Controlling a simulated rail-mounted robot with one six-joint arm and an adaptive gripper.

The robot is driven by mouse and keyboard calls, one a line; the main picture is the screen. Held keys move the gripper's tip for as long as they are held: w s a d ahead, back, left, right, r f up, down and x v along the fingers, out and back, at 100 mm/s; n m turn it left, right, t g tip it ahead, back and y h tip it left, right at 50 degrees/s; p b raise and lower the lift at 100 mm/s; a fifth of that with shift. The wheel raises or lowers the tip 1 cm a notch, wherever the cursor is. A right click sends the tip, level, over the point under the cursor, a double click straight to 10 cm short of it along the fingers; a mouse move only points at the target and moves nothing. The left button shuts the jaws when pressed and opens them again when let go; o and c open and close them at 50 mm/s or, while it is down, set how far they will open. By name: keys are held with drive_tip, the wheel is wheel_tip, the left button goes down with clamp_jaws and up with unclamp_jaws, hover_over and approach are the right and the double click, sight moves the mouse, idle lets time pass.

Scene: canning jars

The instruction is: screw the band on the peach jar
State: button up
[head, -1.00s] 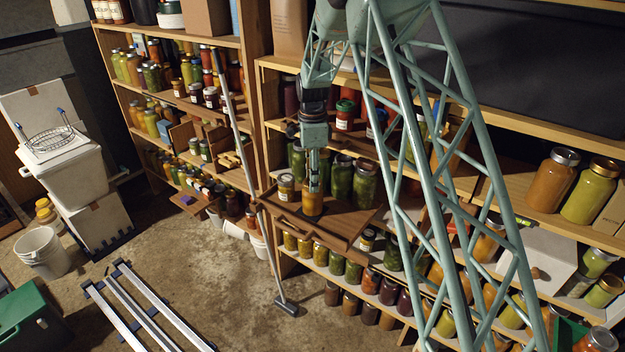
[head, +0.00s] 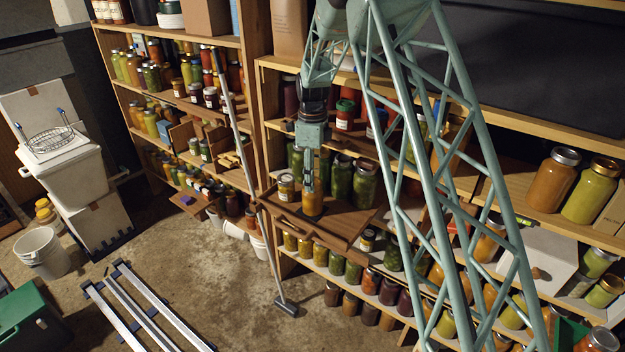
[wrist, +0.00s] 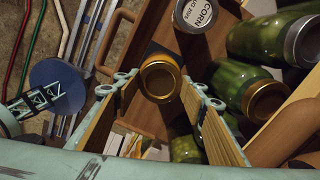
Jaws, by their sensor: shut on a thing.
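The peach jar (head: 313,204), filled with orange, stands upright on a wooden pull-out board (head: 345,232) in front of the shelf. In the wrist view its gold band (wrist: 160,78) is on top, between my two fingertips. My gripper (head: 312,184) points straight down over the jar and is shut on the band, one finger on each side. The jar's body is mostly hidden below the band in the wrist view. I cannot tell how far the band is threaded.
A corn jar (head: 286,190) stands close at the left of the peach jar. Large green jars (head: 364,187) stand close behind and to the right. More jars line the shelf below the board. A long-handled tool (head: 262,215) leans against the shelves at the left.

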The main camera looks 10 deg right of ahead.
drive_tip(key=o, duration=1)
drive_tip(key=shift+r, duration=6.1)
